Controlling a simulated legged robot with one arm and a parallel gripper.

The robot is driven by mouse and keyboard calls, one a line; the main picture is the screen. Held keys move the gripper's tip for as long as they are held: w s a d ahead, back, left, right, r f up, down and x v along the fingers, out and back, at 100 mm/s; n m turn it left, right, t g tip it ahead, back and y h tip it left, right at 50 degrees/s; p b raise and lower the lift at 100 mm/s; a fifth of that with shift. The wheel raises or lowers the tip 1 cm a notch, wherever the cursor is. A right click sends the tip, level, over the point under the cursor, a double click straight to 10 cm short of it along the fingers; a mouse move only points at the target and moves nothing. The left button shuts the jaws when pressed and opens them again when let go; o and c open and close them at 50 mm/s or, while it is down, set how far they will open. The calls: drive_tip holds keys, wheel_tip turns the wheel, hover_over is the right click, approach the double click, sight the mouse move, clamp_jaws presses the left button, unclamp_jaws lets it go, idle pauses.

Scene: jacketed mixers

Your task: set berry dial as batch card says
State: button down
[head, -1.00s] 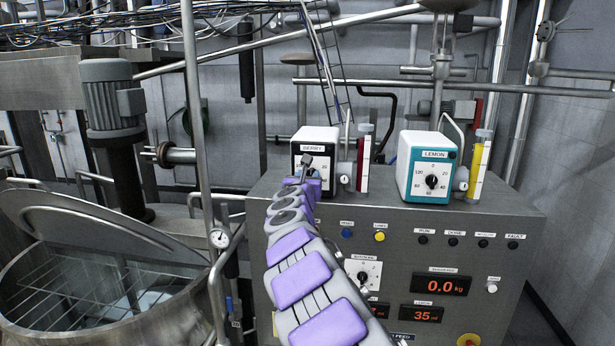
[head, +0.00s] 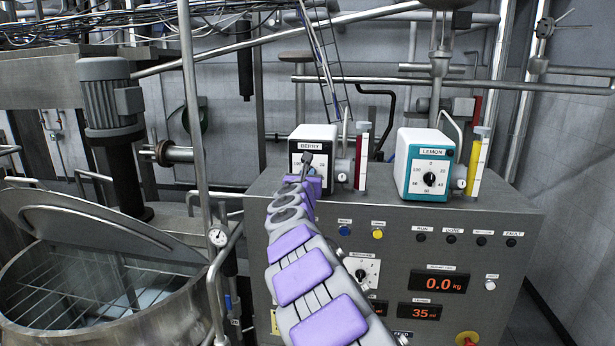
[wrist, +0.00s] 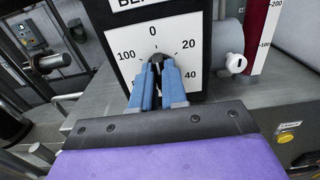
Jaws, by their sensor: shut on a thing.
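The berry dosing box (head: 314,146) is white with a black front and stands on top of the grey control cabinet, labelled BERRY. Its dial plate (wrist: 191,46) shows 0 at the top, 20 and 40 at right, 100 at left. My gripper (wrist: 155,66) is shut on the dark berry dial knob (wrist: 157,58), which the blue fingers mostly cover. The knob's pointer is hidden, so its setting cannot be read. In the head view my gripper (head: 307,158) covers part of the dial. No batch card can be made out.
The teal-fronted lemon box (head: 424,165) stands to the right, with a yellow sight tube (head: 476,160). A red berry tube (head: 362,160) is beside the berry box. The cabinet (head: 480,215) carries buttons and red displays. An open steel vat (head: 130,325) is at left.

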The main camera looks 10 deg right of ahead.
drive_tip(key=shift+m, duration=0.3)
